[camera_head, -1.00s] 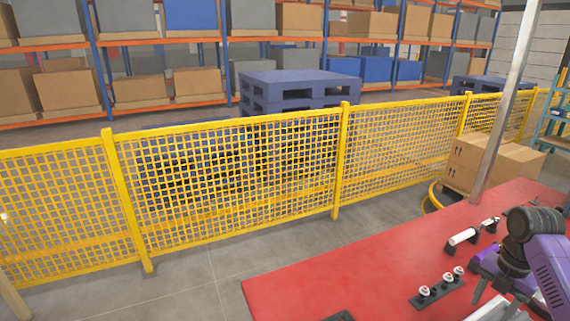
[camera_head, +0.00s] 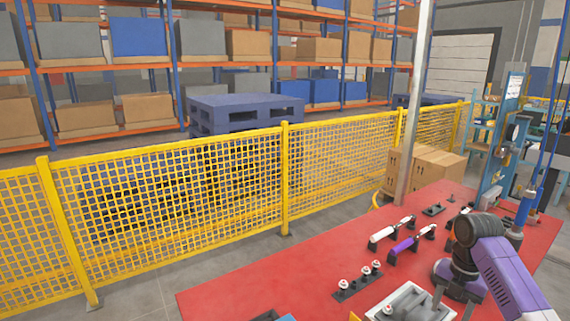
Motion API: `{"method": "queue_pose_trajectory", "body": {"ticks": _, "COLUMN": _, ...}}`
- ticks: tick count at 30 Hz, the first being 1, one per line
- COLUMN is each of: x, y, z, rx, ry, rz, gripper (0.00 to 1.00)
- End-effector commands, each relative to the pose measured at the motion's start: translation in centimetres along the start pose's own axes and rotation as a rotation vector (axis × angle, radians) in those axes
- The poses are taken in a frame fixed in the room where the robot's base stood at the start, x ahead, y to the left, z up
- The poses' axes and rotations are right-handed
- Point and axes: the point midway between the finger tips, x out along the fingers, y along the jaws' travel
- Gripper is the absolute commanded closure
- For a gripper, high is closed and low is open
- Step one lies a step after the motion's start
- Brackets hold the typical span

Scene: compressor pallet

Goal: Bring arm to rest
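My arm, purple with dark grey joints, comes in at the lower right of the head view over the red table (camera_head: 250,283). Its end, with my gripper, is hidden or out of the picture. I cannot see the fingers, nor whether anything is held.
On the table are a small rack with several white-topped pieces (camera_head: 357,284), a white cylinder on a stand (camera_head: 390,233), a purple-and-white one (camera_head: 410,242) and a grey tray (camera_head: 405,303). A metal post (camera_head: 413,110), cardboard boxes (camera_head: 428,168) and a yellow mesh fence (camera_head: 180,195) stand behind.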

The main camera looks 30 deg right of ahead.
Motion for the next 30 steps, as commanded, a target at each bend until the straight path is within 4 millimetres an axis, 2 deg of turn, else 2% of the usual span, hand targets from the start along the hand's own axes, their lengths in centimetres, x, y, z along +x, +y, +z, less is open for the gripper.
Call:
{"method": "queue_pose_trajectory", "body": {"ticks": 5, "x": 0.0, "y": 0.5, "z": 0.4, "rx": 0.081, "ry": -0.015, "rz": 0.020, "gripper": 0.47}}
{"method": "queue_pose_trajectory", "body": {"ticks": 11, "x": -0.3, "y": 1.9, "z": 1.8, "rx": 0.205, "ry": -0.070, "rz": 0.087, "gripper": 0.47}}
{"method": "queue_pose_trajectory", "body": {"ticks": 17, "x": -2.3, "y": 4.7, "z": 4.4, "rx": 0.378, "ry": -0.169, "rz": 0.238, "gripper": 0.47}}
{"method": "queue_pose_trajectory", "body": {"ticks": 22, "x": -4.1, "y": 7.9, "z": 5.9, "rx": 0.571, "ry": -0.223, "rz": 0.448, "gripper": 0.47}}
{"method": "queue_pose_trajectory", "body": {"ticks": 26, "x": -5.1, "y": 12.1, "z": 4.8, "rx": 0.749, "ry": -0.202, "rz": 0.684, "gripper": 0.47}}
{"method": "queue_pose_trajectory", "body": {"ticks": 30, "x": -6.1, "y": 16.6, "z": 1.3, "rx": 0.951, "ry": -0.090, "rz": 0.963, "gripper": 0.47}}
